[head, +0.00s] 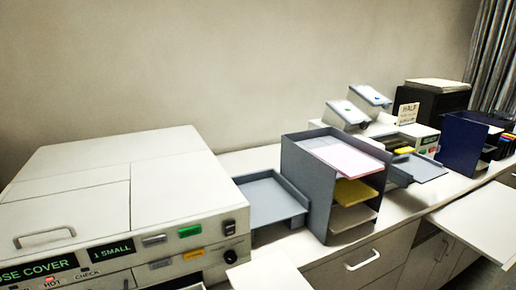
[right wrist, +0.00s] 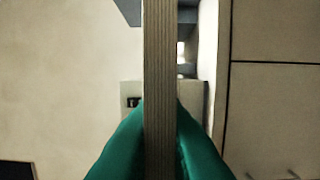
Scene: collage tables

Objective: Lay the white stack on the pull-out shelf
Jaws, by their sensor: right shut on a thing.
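In the right wrist view my right gripper (right wrist: 160,140) has two green fingers, one on each side of a layered stack (right wrist: 158,60). The stack is seen edge-on, pale grey-beige in this light, and I take it for the white stack. It runs straight up the picture from between the fingers, and its faces are hidden. In the head view a white pull-out shelf (head: 480,222) juts from the counter at the right. Another white board (head: 268,272) juts out at the bottom centre. Both look bare where visible. Neither gripper shows in the head view.
A large cream machine (head: 90,165) fills the left of the counter. A grey sorter (head: 305,190) holds pink, yellow and whitish stacks. Grey trays, small machines, a blue sorter (head: 462,145) and a black box (head: 440,103) stand farther right. Drawers (head: 365,262) lie below the counter.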

